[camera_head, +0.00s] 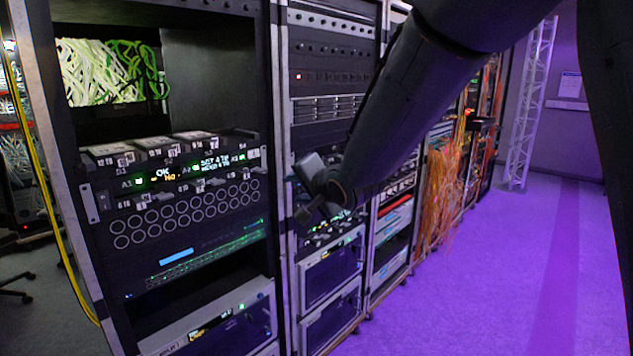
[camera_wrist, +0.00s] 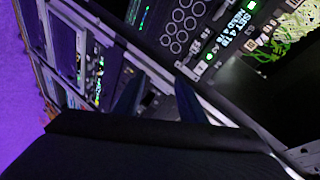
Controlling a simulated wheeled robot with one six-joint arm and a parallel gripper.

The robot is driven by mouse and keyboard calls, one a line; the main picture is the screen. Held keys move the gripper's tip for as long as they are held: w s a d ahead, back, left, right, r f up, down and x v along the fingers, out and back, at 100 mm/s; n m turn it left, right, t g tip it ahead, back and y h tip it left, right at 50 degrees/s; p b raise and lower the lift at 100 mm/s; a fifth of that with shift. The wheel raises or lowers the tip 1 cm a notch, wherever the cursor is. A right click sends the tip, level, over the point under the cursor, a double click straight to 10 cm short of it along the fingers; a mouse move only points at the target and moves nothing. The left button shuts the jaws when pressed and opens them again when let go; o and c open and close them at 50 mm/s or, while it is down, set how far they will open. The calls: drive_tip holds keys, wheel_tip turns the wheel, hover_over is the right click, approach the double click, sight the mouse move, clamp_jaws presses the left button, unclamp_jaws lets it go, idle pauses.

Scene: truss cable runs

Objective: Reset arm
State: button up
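My arm reaches down from the top right in the head view. My gripper (camera_head: 308,190) hangs in front of the second rack column, by its front post. In the wrist view two dark blue fingers stand apart with a gap between them, so my gripper (camera_wrist: 158,98) is open, and I see nothing held. Part of the rack shows behind the fingers. The dark wrist body fills the bottom of that view. In the head view my forearm hides part of the racks behind it.
The near rack holds a lit panel (camera_head: 190,172) with round ports and green text. Green and white cables (camera_head: 110,72) fill its upper bay. A yellow cable (camera_head: 47,190) runs down its left side. Orange cables (camera_head: 440,190) hang farther back. The purple-lit floor (camera_head: 480,290) at right is clear; a white truss (camera_head: 527,105) stands behind.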

drive_tip(key=s+d+f+n+g+h, duration=0.1)
drive_tip(key=s+d+f+h, duration=0.1)
drive_tip(key=s+d+f, duration=0.3)
drive_tip(key=s+d+f+n+g+h, duration=0.1)
drive_tip(key=s+d+f+g+h, duration=0.15)
drive_tip(key=d, duration=0.45)
drive_tip(key=s+d+f+n+g+h, duration=0.1)
drive_tip(key=s+d+f, duration=0.2)
drive_tip(key=d+f, duration=0.25)
drive_tip(key=s+d+f+n+g+h, duration=0.1)
drive_tip(key=s+d+f+n+g, duration=0.1)
drive_tip(key=s, duration=0.7)
drive_tip(key=s+d+f+n+g, duration=0.2)
drive_tip(key=s+d+f+g, duration=0.2)
drive_tip(key=s+d, duration=0.3)
drive_tip(key=s, duration=0.3)
drive_tip(key=shift+s+d+h, duration=0.3)
drive_tip(key=shift+h, duration=0.05)
